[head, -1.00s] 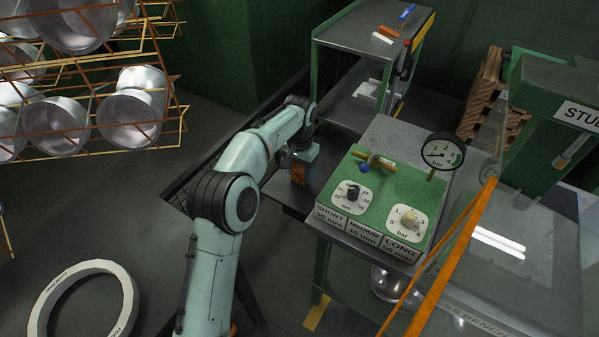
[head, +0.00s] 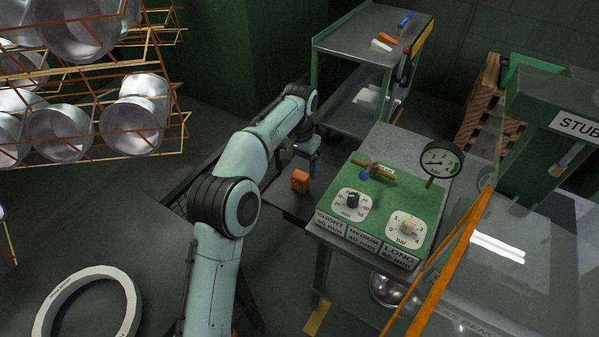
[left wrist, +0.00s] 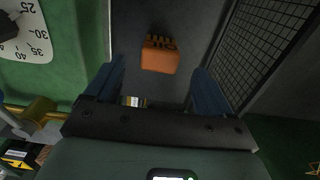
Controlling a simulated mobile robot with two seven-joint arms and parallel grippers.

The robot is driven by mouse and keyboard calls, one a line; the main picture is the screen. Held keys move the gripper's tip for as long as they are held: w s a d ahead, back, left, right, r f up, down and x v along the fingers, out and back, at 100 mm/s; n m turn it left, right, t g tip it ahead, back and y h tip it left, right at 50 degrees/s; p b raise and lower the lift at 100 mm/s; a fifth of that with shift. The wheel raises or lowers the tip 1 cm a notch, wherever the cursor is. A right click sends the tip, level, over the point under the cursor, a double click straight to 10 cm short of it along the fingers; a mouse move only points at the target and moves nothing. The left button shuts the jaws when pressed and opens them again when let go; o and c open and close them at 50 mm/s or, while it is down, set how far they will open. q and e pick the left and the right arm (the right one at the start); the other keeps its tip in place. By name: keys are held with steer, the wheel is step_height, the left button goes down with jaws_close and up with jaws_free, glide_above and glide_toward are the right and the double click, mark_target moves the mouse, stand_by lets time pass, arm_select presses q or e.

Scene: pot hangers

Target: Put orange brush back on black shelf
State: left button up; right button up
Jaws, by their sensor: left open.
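The orange brush (head: 300,181) rests on the dark shelf surface (head: 278,200) between the green-topped bench and the grey cart. My left gripper (head: 314,170) has blue fingers and is beside the brush, apart from it. In the left wrist view the open left gripper (left wrist: 158,80) shows two blue fingers with nothing between them. The orange brush (left wrist: 160,56) lies beyond the fingertips there, its slotted side at the top. My right gripper is not in view.
The control panel (head: 385,215) with knobs and a gauge (head: 440,160) stands right of the gripper. In the wrist view, wire mesh (left wrist: 262,40) runs along the right. Wire racks with pots (head: 75,100) hang at left.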

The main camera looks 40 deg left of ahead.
mark_target(300, 175)
arm_select(q)
step_height(300, 175, up, 6)
steer(key=shift+p, duration=0.85)
